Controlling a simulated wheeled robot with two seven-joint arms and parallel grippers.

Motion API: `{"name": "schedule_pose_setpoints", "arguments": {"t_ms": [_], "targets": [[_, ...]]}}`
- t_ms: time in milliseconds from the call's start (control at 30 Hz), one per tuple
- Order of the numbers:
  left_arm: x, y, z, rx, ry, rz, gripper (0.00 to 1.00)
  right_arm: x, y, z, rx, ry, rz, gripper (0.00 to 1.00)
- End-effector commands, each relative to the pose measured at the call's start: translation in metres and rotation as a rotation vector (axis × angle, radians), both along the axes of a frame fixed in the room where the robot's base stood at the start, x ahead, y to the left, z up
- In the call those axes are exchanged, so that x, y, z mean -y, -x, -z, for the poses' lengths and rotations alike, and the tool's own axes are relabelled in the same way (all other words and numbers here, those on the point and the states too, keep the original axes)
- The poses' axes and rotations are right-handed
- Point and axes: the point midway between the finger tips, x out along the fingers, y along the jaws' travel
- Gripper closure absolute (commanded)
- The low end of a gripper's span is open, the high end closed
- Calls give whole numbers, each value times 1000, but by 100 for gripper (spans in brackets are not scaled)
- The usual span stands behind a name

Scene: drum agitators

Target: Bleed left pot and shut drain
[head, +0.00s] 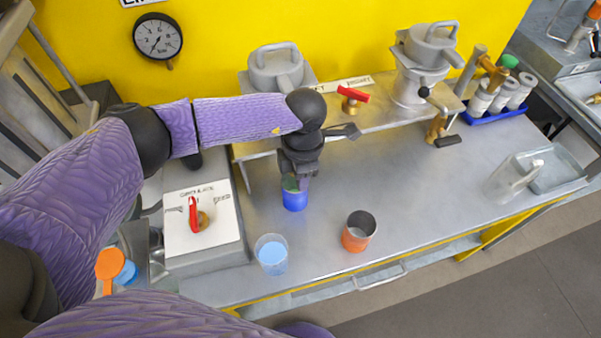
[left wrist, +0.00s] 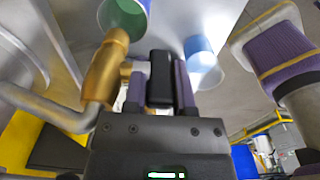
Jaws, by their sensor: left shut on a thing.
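The left pot (head: 276,70) is a grey lidded vessel at the back, against the yellow wall. My left gripper (head: 297,180) points down in front of it, over the bench. In the left wrist view, my left gripper (left wrist: 160,88) is shut on the black drain handle (left wrist: 160,70), beside the brass drain valve (left wrist: 103,70). In the head view my gripper and wrist hide this drain. A blue cup (head: 293,200) stands just below the gripper; it also shows in the left wrist view (left wrist: 143,22), with something green inside. My right gripper is not in view.
A panel with a red lever (head: 194,214) is at left. A red-handled valve (head: 352,94) and right pot (head: 415,75) are behind. The bench's right middle is clear.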

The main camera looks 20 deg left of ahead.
Motion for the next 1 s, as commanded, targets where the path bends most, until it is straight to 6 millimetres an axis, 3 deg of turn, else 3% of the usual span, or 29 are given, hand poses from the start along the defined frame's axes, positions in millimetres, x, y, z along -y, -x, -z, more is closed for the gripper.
{"name": "schedule_pose_setpoints", "arguments": {"t_ms": [633,1000], "targets": [[3,-3,5,-239,-357,0,100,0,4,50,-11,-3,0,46],[3,-3,2,-316,-470,-1,100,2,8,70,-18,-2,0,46]]}}
